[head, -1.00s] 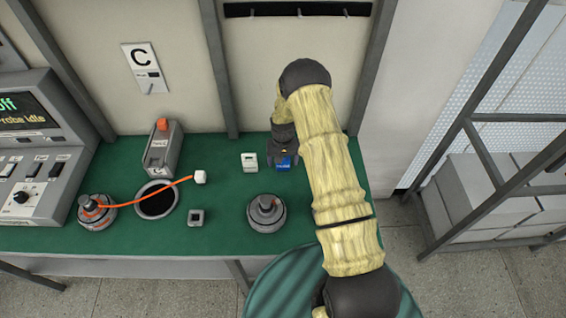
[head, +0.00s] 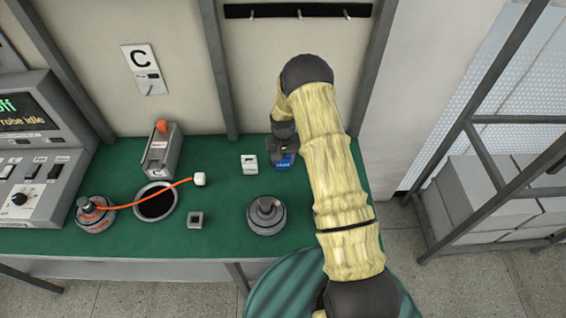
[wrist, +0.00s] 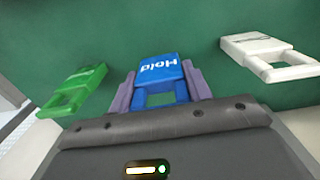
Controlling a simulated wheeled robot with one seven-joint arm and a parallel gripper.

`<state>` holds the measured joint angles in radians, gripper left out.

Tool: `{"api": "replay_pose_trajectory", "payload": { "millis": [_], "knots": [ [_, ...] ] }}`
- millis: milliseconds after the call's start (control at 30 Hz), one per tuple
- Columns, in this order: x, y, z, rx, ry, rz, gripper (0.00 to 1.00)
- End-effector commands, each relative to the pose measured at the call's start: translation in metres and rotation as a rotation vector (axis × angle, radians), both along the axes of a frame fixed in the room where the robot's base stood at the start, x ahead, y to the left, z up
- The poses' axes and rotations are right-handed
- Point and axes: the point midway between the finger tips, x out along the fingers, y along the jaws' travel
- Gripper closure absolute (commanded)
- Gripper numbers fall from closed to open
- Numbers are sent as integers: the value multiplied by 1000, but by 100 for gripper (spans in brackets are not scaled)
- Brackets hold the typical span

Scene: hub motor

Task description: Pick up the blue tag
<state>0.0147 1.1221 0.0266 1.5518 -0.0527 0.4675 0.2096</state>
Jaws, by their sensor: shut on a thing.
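The blue tag (wrist: 158,72) has white "Hold" lettering and a loop end towards my gripper. It lies at the green bench top in the wrist view, and its blue face shows at the back right of the bench in the head view (head: 284,163). My gripper (wrist: 158,88) is shut on the blue tag, one finger on each side of it. In the head view my gripper (head: 282,152) hides part of the tag. I cannot tell whether the tag is clear of the bench.
A white tag (wrist: 270,55) lies to the right and a green tag (wrist: 75,90) to the left in the wrist view. In the head view, a round motor (head: 266,214) stands in front on the green bench (head: 225,170). A wall rail (head: 300,10) with hooks is above.

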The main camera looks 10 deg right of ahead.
Motion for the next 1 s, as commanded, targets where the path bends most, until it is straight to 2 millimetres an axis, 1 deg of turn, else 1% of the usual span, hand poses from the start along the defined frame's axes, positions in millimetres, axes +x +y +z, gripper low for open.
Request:
{"api": "replay_pose_trajectory", "payload": {
  "millis": [300,433,600,1000],
  "knots": [
    [1,0,54,-1,-4,0,74],
    [0,0,71,0,-2,0,74],
    [-1,0,80,0,1,0,74],
    [0,0,80,0,1,0,74]
  ]
}}
